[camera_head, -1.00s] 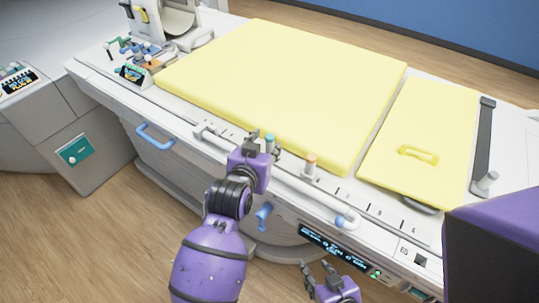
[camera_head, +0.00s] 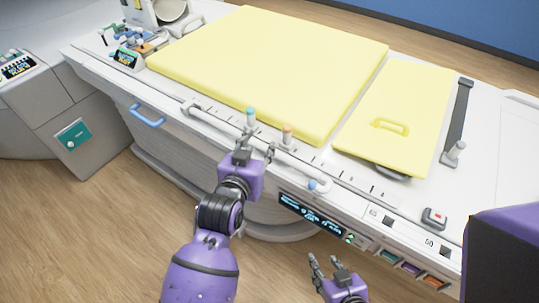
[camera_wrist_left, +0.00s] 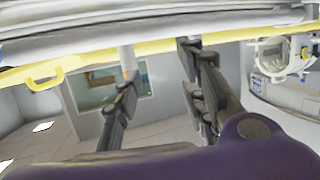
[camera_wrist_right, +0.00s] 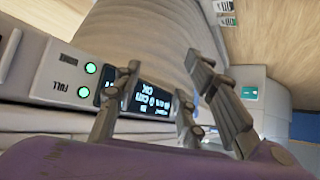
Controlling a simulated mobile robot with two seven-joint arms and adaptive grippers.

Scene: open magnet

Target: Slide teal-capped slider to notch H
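The teal-capped slider (camera_head: 250,115) stands upright on the rail along the table's front edge, left of an orange-capped slider (camera_head: 287,133). My left gripper (camera_head: 256,150) is open and empty, just in front of the teal-capped slider and apart from it. In the left wrist view, its two fingers (camera_wrist_left: 158,92) are spread, and a white post with an orange end (camera_wrist_left: 127,62) shows behind one finger. My right gripper (camera_head: 319,266) is open and empty, low in front of the table; its spread fingers show in the right wrist view (camera_wrist_right: 158,95). Notch letters are too small to read.
A white rail with a blue knob (camera_head: 312,184) runs along the front edge. Yellow pads (camera_head: 270,65) cover the tabletop behind the sliders. A blue handle (camera_head: 147,116) and a display panel (camera_head: 312,213) are on the front face. Floor in front is clear.

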